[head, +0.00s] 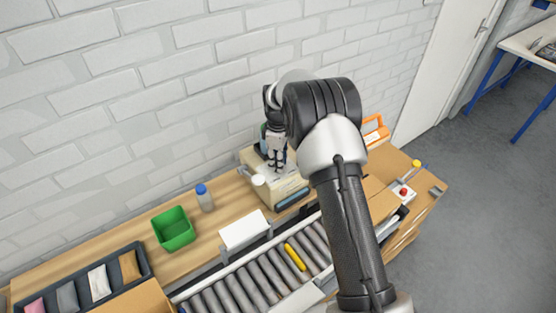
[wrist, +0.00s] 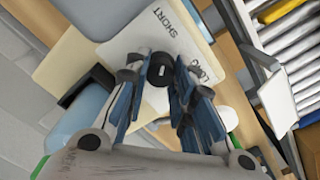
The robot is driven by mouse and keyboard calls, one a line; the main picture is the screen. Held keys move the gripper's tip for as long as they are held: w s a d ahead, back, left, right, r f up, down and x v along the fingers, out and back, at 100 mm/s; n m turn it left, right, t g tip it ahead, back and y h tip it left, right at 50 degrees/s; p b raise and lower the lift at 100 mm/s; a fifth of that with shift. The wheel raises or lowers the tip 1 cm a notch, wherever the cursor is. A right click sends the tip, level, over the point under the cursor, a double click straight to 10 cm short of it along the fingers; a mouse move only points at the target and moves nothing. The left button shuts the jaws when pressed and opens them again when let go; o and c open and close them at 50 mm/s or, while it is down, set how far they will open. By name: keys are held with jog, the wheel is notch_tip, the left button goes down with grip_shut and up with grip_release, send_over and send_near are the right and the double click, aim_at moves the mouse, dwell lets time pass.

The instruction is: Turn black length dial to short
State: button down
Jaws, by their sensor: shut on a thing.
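The black length dial (wrist: 161,68) is on the pale top panel of a cream machine (head: 291,190). The panel carries the printed words SHORT and LONG, and they also show in the wrist view (wrist: 172,30). A small white mark shows on the dial, but I cannot tell which word it points to. My gripper (head: 277,164) reaches down onto the machine's top. In the wrist view its two fingers (wrist: 158,74) stand on either side of the dial, shut on it. In the head view the gripper hides the dial.
A white round knob (head: 259,181) is on the machine's near left corner. A roller conveyor (head: 262,275) runs in front, with a yellow object (head: 295,257) on it. A green bin (head: 173,229) and a blue-capped bottle (head: 204,198) stand left. An orange-handled item (head: 375,131) is right.

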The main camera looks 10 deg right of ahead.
jog(key=shift+n, duration=0.6)
jog(key=c, duration=1.3)
grip_release()
jog(key=shift+c, duration=0.2)
notch_tip(320, 180, up, 12)
